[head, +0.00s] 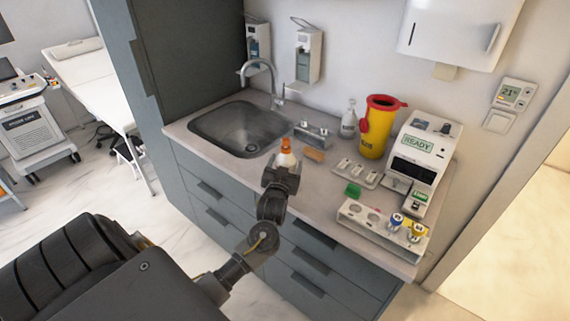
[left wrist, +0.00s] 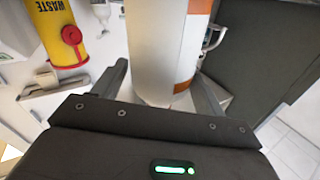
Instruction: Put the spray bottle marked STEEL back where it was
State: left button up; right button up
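A white spray bottle with orange parts (head: 286,150) stands out above the counter, in front of the sink. Its white body with an orange band fills the middle of the left wrist view (left wrist: 152,50). No STEEL marking is readable. My left gripper (head: 283,170) has one finger on each side of the bottle, close against it, and looks shut on it. The fingers also show in the left wrist view (left wrist: 160,88). The gripper hides the bottle's lower part in the head view. A second, grey spray bottle (head: 348,122) stands at the wall. My right gripper is out of view.
The grey counter (head: 318,178) holds a sink (head: 240,128), a brown block (head: 314,155), a metal holder (head: 311,134), a yellow waste bin (head: 376,130), a READY device (head: 418,150), a small tray (head: 366,180), a green block (head: 353,190) and a rack (head: 375,234) with capped items.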

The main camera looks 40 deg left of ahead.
pick_arm(q)
jog(key=shift+o, duration=1)
jog(key=shift+r, duration=0.25)
jog(key=b+v, duration=0.2)
jog(key=v, duration=1)
